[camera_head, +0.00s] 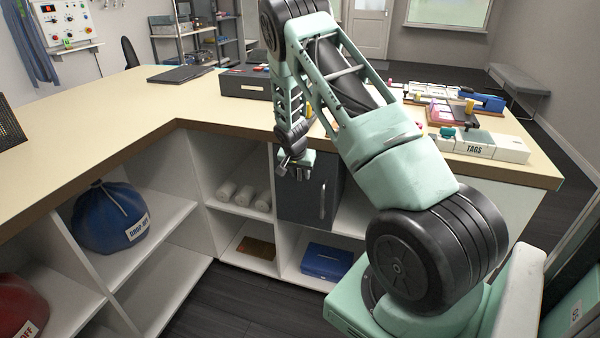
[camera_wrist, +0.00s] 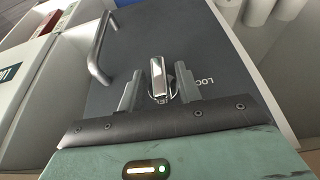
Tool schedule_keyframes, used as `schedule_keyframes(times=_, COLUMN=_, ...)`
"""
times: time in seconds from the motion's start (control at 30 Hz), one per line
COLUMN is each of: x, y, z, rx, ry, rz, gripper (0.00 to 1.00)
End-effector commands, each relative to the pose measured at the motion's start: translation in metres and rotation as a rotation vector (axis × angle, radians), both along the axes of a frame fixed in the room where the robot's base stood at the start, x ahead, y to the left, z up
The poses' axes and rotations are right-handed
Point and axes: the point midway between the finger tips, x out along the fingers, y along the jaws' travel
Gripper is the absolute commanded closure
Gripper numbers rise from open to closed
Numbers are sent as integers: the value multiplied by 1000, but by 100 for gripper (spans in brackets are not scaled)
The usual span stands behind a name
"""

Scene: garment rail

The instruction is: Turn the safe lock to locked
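The safe is a dark grey box (camera_head: 322,184) with a silver handle, set in a cubby under the counter. Its door also fills much of the wrist view (camera_wrist: 125,30). The safe lock is a small silver knob (camera_wrist: 158,75) on a round base, with its bar running up and down in the wrist view. Lettering starting "LOC" is at its right, partly hidden; a second label at the base is mostly covered. My gripper (camera_wrist: 158,80) is open, one finger each side of the knob, with visible gaps. In the head view my gripper (camera_head: 296,168) is at the safe's upper left and hides the lock.
The safe's door handle (camera_wrist: 98,50) stands out left of the knob in the wrist view. The counter edge (camera_head: 230,130) overhangs the cubbies. White rolls (camera_head: 245,196) lie in the cubby left of the safe; a blue box (camera_head: 326,261) lies below.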

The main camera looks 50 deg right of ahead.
Motion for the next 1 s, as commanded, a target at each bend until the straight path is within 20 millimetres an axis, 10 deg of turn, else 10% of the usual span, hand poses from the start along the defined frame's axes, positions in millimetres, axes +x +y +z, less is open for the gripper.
schedule_keyframes(times=0.1, x=0, y=0, z=0, rx=0, ry=0, rz=0, gripper=100)
schedule_keyframes(times=1.0, x=6, y=1, z=-2, rx=-161, ry=369, rz=3, gripper=100)
